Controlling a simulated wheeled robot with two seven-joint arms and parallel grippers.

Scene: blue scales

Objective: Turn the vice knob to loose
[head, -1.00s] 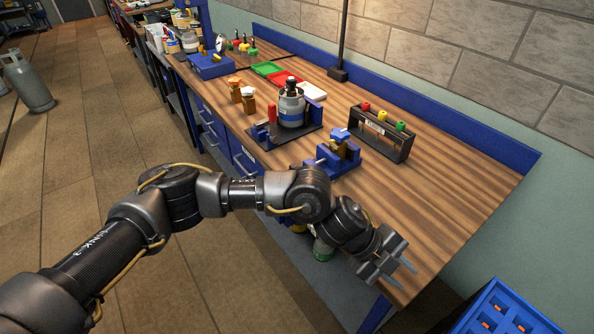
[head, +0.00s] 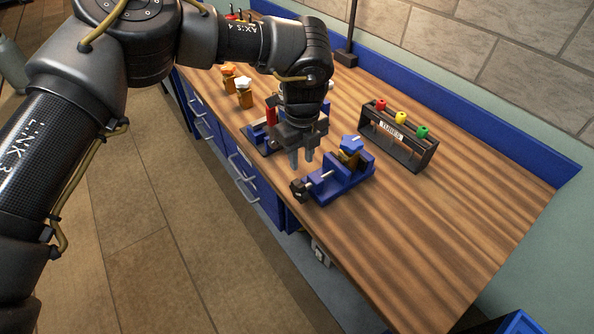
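The blue vice (head: 345,182) stands on the wooden workbench near its front edge. Its dark knob (head: 299,190) is at the left end of a silver screw, facing the front edge. A brass-coloured piece with a blue top (head: 350,150) sits at the vice's jaws. My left gripper (head: 301,162) points down just above and behind the knob, with its two fingers apart and nothing between them. It appears clear of the knob, though the exact height is hard to tell. My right gripper is not in view.
A black rack (head: 400,145) with red, yellow and green knobs stands behind and right of the vice. The bench right of the vice is clear.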

